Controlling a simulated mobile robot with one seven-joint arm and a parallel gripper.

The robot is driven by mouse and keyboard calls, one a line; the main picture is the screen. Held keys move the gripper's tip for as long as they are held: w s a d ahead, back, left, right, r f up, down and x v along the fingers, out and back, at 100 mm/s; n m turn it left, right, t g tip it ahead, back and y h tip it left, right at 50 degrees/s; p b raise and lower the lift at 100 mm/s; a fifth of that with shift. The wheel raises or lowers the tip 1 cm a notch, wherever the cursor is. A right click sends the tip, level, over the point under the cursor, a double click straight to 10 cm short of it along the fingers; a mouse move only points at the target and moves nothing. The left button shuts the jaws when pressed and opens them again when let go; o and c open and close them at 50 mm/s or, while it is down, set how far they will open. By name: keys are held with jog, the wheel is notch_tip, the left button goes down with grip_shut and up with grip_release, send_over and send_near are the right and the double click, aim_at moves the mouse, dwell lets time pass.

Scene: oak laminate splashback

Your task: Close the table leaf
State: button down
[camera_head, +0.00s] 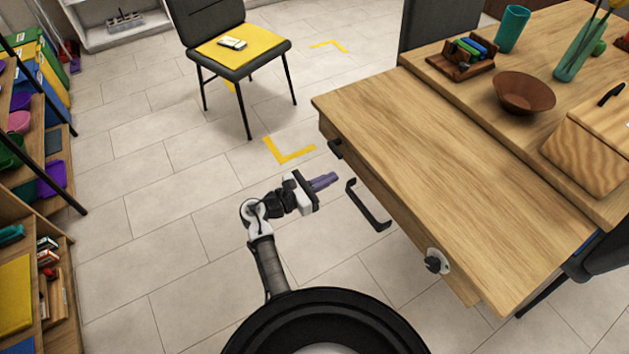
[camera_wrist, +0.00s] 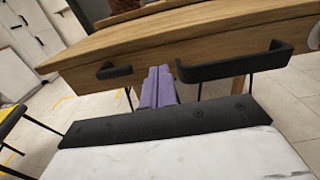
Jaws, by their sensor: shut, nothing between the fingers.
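The table leaf (camera_head: 440,165) is a wooden panel at the near side of the table, extending level toward me. Its front edge carries a long black bar handle (camera_head: 368,206), a small black catch (camera_head: 335,149) to the left and a round black knob on a pale plate (camera_head: 437,261) to the right. My gripper (camera_head: 325,181) has purple fingers, shut and empty, just left of the bar handle and apart from it. In the wrist view the fingers (camera_wrist: 158,88) point at the leaf's front edge (camera_wrist: 190,45), between the small catch (camera_wrist: 114,71) and the bar handle (camera_wrist: 236,63).
The table top behind the leaf holds a wooden bowl (camera_head: 524,92), a pen rack (camera_head: 462,55), a teal cup (camera_head: 512,29) and a vase (camera_head: 580,50). A black chair with a yellow seat pad (camera_head: 240,46) stands at the back left. Shelves line the left; the tiled floor between is clear.

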aim_at(362, 162)
jog(key=p+x, duration=0.1)
jog(key=x, duration=0.7)
jog(key=shift+w+d, duration=0.3)
jog(key=b+x, duration=0.4)
jog(key=x, duration=1.2)
jog(key=b+x, duration=0.5)
jog(key=x, duration=1.2)
jog(key=shift+w+d+f+b, duration=0.15)
jog(key=shift+d+f+b, duration=0.1)
jog(key=shift+d+b, duration=0.05)
jog(key=shift+w+d+r, duration=0.15)
jog(key=shift+w+d, duration=0.15)
jog(key=shift+d, duration=0.05)
jog(key=shift+r, duration=0.3)
